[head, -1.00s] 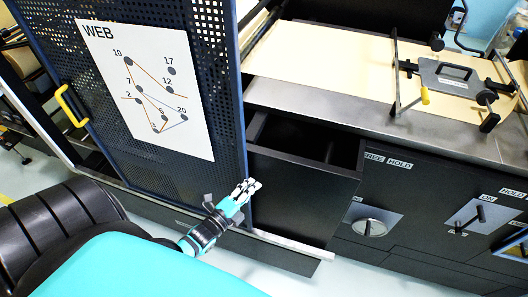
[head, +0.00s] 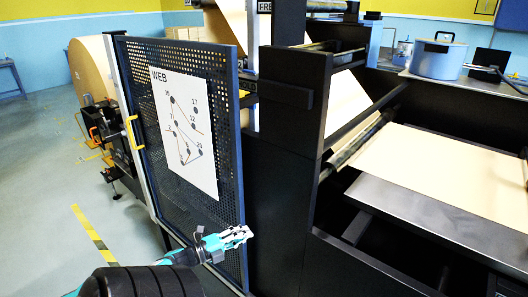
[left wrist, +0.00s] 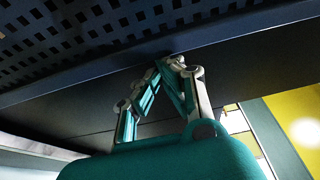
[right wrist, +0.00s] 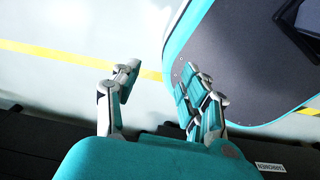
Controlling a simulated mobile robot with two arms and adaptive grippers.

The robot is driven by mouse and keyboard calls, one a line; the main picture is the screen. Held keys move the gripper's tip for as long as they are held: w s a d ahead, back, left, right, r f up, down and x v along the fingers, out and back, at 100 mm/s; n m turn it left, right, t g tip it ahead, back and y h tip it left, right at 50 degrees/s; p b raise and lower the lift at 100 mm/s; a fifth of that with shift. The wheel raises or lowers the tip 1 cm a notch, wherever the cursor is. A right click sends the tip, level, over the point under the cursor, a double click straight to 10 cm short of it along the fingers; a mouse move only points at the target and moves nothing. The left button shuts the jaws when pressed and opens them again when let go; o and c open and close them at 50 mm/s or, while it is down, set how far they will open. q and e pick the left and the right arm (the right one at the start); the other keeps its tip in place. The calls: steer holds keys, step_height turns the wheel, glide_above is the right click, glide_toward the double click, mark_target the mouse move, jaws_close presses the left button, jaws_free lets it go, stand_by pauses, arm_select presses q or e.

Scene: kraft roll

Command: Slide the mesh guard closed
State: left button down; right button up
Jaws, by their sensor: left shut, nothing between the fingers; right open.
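The mesh guard (head: 228,120) is a dark blue perforated panel with a blue frame, upright at the left of the machine in the head view. It bears a white WEB sheet (head: 186,130) and a yellow handle (head: 131,132) on its left edge. My left gripper (head: 248,232) is shut and empty at the guard's lower right edge. In the left wrist view, the left fingertips (left wrist: 172,64) are close under the guard's frame (left wrist: 215,35); I cannot tell if they touch. My right gripper (right wrist: 160,78) is open and empty over the floor, away from the guard.
Black machine housing (head: 278,150) stands just right of the guard. Kraft paper (head: 455,165) runs over the machine at the right. A large kraft roll (head: 88,68) stands behind the guard at left.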

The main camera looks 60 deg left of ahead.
arm_select(q)
steer(key=a, duration=0.2)
steer(key=s+a+b, duration=0.1)
steer(key=a, duration=0.1)
steer(key=shift+a+r, duration=0.1)
steer(key=shift+a, duration=0.05)
arm_select(e)
steer(key=shift+a+f, duration=0.25)
steer(key=shift+f, duration=0.3)
steer(key=shift+a+f, duration=0.25)
steer(key=shift+f, duration=0.3)
steer(key=shift+d, duration=0.1)
